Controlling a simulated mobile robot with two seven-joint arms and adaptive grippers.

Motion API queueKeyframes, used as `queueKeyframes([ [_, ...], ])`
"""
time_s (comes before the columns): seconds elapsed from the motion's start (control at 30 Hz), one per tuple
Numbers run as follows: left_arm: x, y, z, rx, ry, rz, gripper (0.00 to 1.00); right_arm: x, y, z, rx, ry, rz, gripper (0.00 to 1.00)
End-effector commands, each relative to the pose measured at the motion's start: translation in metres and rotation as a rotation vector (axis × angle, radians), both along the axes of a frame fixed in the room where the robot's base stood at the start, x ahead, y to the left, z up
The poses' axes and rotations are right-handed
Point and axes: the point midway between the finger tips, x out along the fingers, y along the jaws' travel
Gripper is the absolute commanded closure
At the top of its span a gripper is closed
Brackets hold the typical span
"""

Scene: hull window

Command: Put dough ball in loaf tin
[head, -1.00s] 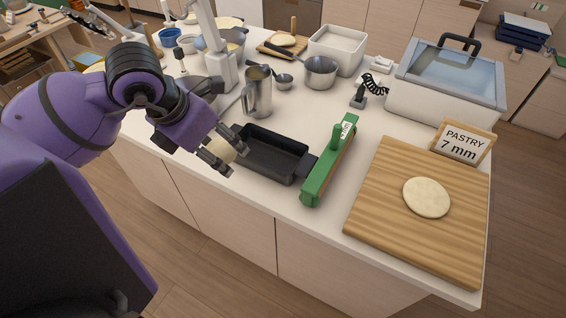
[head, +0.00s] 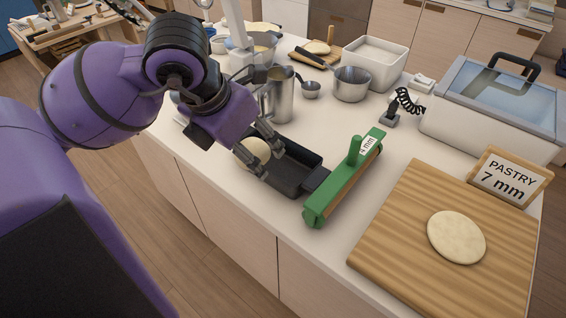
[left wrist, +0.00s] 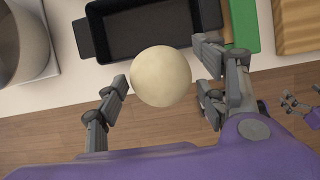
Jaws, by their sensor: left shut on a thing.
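The pale round dough ball (head: 255,153) is between the fingers of my left gripper (head: 256,150), which is shut on it. It also shows in the left wrist view (left wrist: 160,76), large between the two fingers. The black loaf tin (head: 291,178) lies on the counter, with its hollow looking empty in the part that shows. In the head view the ball and fingers cover the tin's left end. In the left wrist view the ball overlaps the tin's near wall (left wrist: 120,57). My right gripper (left wrist: 300,105) shows small and low at the right edge of the left wrist view.
A green-framed roller tool (head: 340,185) stands close at the tin's right end. A metal pitcher (head: 277,95) stands behind the tin. A wooden board (head: 405,225) with flat dough (head: 456,237) and a pastry sign (head: 508,178) lies to the right. The counter's front edge is close.

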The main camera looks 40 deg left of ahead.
Motion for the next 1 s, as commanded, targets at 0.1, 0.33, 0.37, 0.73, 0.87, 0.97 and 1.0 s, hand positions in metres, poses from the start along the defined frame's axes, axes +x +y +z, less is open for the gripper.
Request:
queueKeyframes([
  [0.1, 0.026, 0.003, -0.015, -0.001, 0.001, 0.002, 0.79, 0.008, -0.002, -0.01, -0.007, -0.014, 0.006, 0.0],
  [0.33, 0.067, 0.008, -0.051, -0.002, 0.002, 0.0, 0.79, 0.0, 0.001, -0.036, -0.008, 0.012, 0.016, 0.0],
  [0.37, 0.071, 0.008, -0.055, -0.002, 0.002, 0.001, 0.79, -0.002, 0.001, -0.04, -0.008, 0.017, 0.018, 0.0],
  [0.73, 0.093, 0.011, -0.077, -0.002, -0.003, 0.001, 0.79, 0.001, 0.005, -0.053, -0.004, 0.018, 0.025, 0.0],
  [0.87, 0.094, 0.012, -0.1, 0.0, 0.001, -0.001, 0.79, -0.003, 0.006, -0.065, -0.002, 0.028, 0.026, 0.0],
  [0.97, 0.094, 0.012, -0.11, -0.001, -0.001, -0.001, 0.79, -0.006, 0.007, -0.072, -0.001, 0.037, 0.027, 0.0],
  [1.0, 0.095, 0.012, -0.111, -0.001, -0.002, -0.001, 0.79, -0.006, 0.007, -0.073, 0.0, 0.04, 0.027, 0.0],
])
